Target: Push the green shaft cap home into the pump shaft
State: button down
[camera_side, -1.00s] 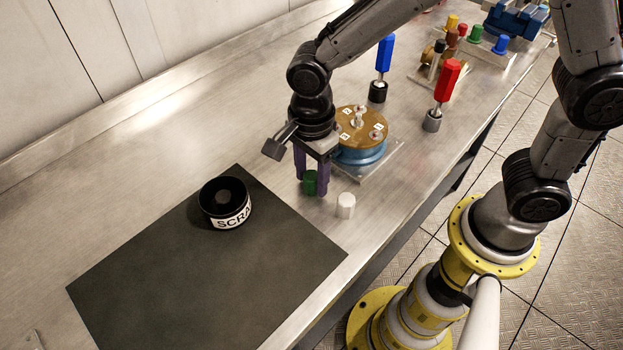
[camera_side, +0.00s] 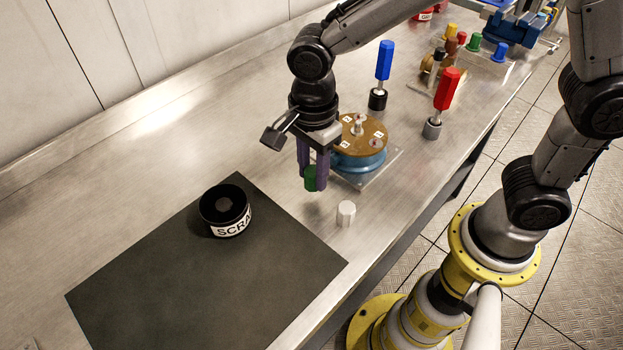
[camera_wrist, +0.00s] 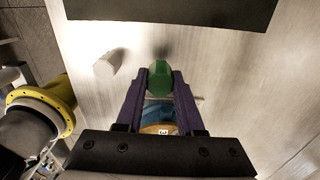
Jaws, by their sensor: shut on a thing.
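The green shaft cap (camera_side: 311,178) is held between the purple fingers of my gripper (camera_side: 312,176), and it also shows in the wrist view (camera_wrist: 159,78) between the fingertips. It hangs a little above the bench, in front and to the left of the pump. The pump (camera_side: 360,158) has a blue body and a brass-coloured top plate with numbered labels, with a metal shaft (camera_side: 358,125) standing up from its middle. In the wrist view only part of the pump (camera_wrist: 158,129) shows between the fingers. The cap is apart from the shaft.
A white cap (camera_side: 346,213) stands on the bench near the pump. A black scrap bin (camera_side: 224,211) sits on the dark mat (camera_side: 200,290). Blue-handled (camera_side: 383,62) and red-handled (camera_side: 446,90) tools stand behind and right of the pump. Several coloured caps stand at the far right.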

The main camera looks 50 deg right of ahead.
jog(key=s+d+r, duration=0.7)
jog(key=s+r, duration=0.2)
jog(key=s, duration=0.3)
jog(key=shift+r, duration=0.25)
jog(key=w+d, duration=0.2)
jog(key=w, duration=0.2)
jog(key=w+d, duration=0.3)
jog(key=w, duration=0.2)
jog(key=w+d, duration=0.2)
jog(key=w, duration=0.2)
jog(key=shift+w+d+r, duration=0.15)
jog(key=shift+w+d, duration=0.05)
jog(key=shift+w, duration=0.1)
